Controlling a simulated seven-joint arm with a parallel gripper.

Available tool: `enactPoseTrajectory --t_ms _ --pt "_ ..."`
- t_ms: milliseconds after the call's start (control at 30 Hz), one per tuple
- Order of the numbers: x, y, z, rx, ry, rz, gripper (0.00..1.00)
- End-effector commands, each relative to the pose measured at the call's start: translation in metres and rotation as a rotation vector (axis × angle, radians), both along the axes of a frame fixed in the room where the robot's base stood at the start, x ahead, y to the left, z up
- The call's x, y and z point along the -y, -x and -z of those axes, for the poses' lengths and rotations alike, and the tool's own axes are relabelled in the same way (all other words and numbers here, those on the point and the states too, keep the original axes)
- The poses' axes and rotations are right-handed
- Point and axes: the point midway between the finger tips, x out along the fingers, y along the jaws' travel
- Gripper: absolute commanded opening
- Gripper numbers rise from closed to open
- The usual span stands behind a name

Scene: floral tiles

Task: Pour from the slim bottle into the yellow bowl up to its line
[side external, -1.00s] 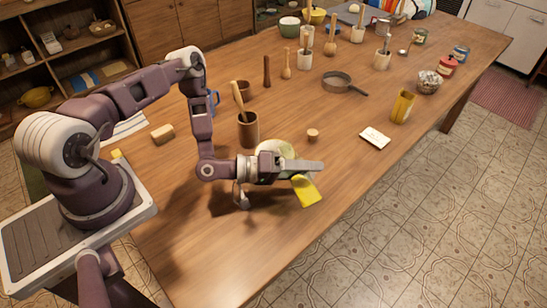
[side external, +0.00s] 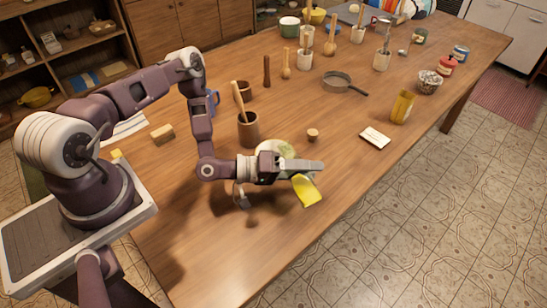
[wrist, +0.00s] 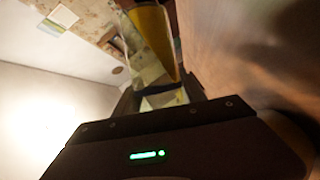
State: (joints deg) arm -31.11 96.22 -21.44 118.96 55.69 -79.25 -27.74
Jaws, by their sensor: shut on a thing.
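My gripper (side external: 312,166) reaches right, low over the near half of the wooden table in the side external view. It is shut on a tilted thing with a bright yellow part (side external: 307,191), which I take to be the slim bottle; this part hangs below the fingers. In the wrist view the bottle shows yellow and clear (wrist: 152,40) between the fingers. A greenish patch (side external: 287,150) shows at the bowl. I cannot make out a line, a stream or the fill level.
A brown crock (side external: 248,131) with a wooden tool stands behind the bowl. A small wooden piece (side external: 313,134), a white block (side external: 375,138) and a yellow tumbler (side external: 403,107) stand to the right. A grey pan (side external: 338,82) lies farther back.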

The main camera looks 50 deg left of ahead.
Motion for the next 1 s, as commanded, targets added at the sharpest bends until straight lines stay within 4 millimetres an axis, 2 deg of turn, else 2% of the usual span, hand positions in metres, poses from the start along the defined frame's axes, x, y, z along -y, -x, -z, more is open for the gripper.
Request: enactPoseTrajectory --t_ms 700,1000 --pt "0.0 0.0 0.027 0.0 0.0 0.0 0.12" --pt "0.0 0.0 0.027 0.001 0.001 0.0 0.12"
